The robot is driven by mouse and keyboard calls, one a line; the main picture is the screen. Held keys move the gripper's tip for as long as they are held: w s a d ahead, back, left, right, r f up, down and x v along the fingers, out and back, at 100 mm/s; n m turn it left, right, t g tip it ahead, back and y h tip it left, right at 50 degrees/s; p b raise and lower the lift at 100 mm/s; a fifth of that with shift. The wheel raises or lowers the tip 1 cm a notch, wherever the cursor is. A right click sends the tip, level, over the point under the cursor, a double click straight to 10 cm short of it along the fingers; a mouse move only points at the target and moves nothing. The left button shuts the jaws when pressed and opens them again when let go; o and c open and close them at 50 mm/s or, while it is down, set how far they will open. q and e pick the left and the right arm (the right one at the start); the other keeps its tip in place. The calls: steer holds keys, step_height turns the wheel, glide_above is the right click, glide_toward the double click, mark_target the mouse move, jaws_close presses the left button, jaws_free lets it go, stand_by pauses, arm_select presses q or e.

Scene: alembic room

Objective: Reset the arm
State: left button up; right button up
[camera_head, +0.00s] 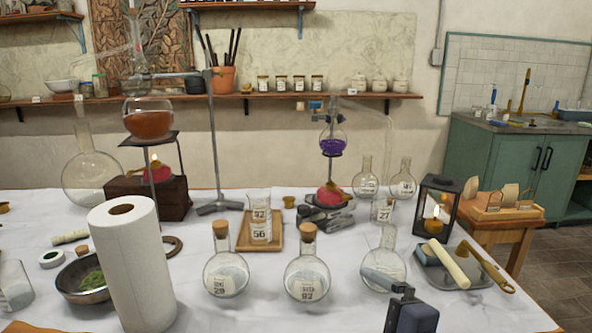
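The dark end of my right arm, with its gripper (400,292), shows at the bottom edge, right of centre. It is in front of a clear round flask (391,256) and overlaps its lower part in the picture. I cannot tell whether they touch, or whether the fingers are open or shut. My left arm and gripper are not in view.
Two corked flasks (226,275) (307,278) stand left of my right gripper on the white-covered table. A paper towel roll (133,265) stands at front left. A lantern (437,210) and a tray with tools (470,265) are at right. Little front space is clear.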

steer(key=s+d+f+n+g+h, duration=0.3)
steer(key=s+d+f+n+g, duration=0.5)
steer(key=s+f+n, duration=0.55)
step_height(320, 180, up, 23)
steer(key=s+d+n+p, duration=0.1)
steer(key=p, duration=2.2)
steer(key=shift+s+d+r, duration=0.2)
steer(key=shift+s+d, duration=0.05)
steer(key=shift+d, duration=0.15)
